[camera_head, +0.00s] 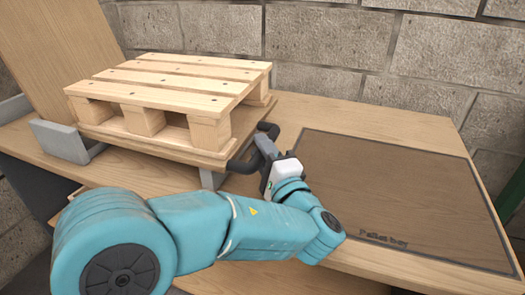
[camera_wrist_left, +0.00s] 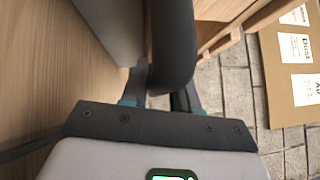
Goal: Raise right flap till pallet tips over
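The pale wooden pallet (camera_head: 168,84) lies flat, slats up, on a wooden flap (camera_head: 165,146) at left-centre. A dark bar handle (camera_head: 238,163) runs along the flap's right side; it also shows in the wrist view (camera_wrist_left: 172,45). My left gripper (camera_head: 266,149) is at this handle, near its middle. In the wrist view its fingers (camera_wrist_left: 163,92) lie on both sides of the bar and appear closed on it; their contact is partly hidden by the bar. The flap looks nearly level. My right gripper is not in view.
A dark brown panel marked "Pallet bay" (camera_head: 395,195) lies on the bench to the right, empty. A tall wooden board (camera_head: 60,45) leans upright at the left, with a grey block (camera_head: 58,141) near its foot. A block wall (camera_head: 330,45) closes the back.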

